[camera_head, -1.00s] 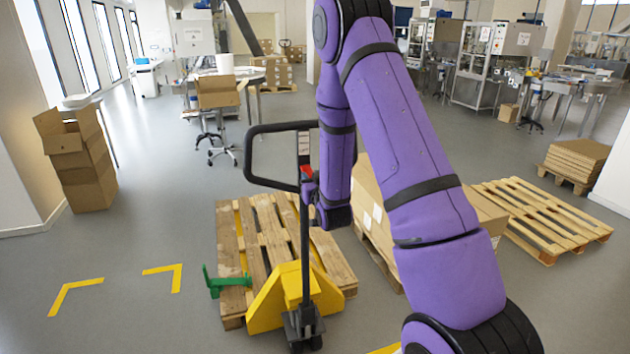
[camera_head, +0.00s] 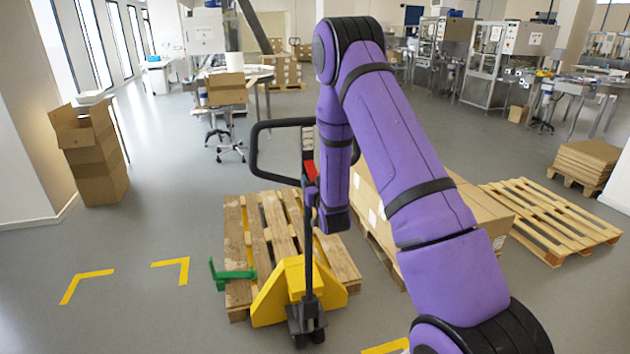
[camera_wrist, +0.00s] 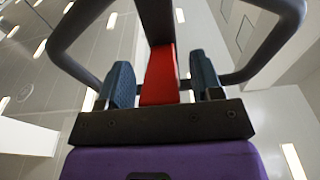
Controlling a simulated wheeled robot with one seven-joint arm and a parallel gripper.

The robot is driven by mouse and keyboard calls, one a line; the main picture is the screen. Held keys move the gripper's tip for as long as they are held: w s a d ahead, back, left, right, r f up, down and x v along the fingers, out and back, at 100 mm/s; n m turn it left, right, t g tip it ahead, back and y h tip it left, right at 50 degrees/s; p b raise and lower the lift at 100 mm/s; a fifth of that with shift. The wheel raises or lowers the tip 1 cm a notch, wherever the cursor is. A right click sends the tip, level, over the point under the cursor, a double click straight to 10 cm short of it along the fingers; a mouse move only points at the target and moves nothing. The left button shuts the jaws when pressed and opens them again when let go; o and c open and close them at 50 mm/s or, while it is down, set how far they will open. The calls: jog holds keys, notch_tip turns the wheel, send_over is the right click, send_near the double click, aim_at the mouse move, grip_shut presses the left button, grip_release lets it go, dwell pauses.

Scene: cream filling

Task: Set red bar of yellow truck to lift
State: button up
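The yellow truck (camera_head: 298,291) stands with its forks in a wooden pallet (camera_head: 236,250). Its dark upright shaft ends in a black loop handle (camera_head: 258,150). In the head view my gripper is small and partly hidden by my purple wrist.
A green bracket (camera_head: 230,275) sticks out at the pallet's left side. A large carton (camera_head: 470,205) on a pallet stands right behind my arm. An empty pallet (camera_head: 550,220) lies farther right. Yellow floor corners (camera_head: 85,282) mark clear floor at the left.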

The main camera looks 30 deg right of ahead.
jog(key=v, duration=1)
jog(key=shift+s, duration=0.4)
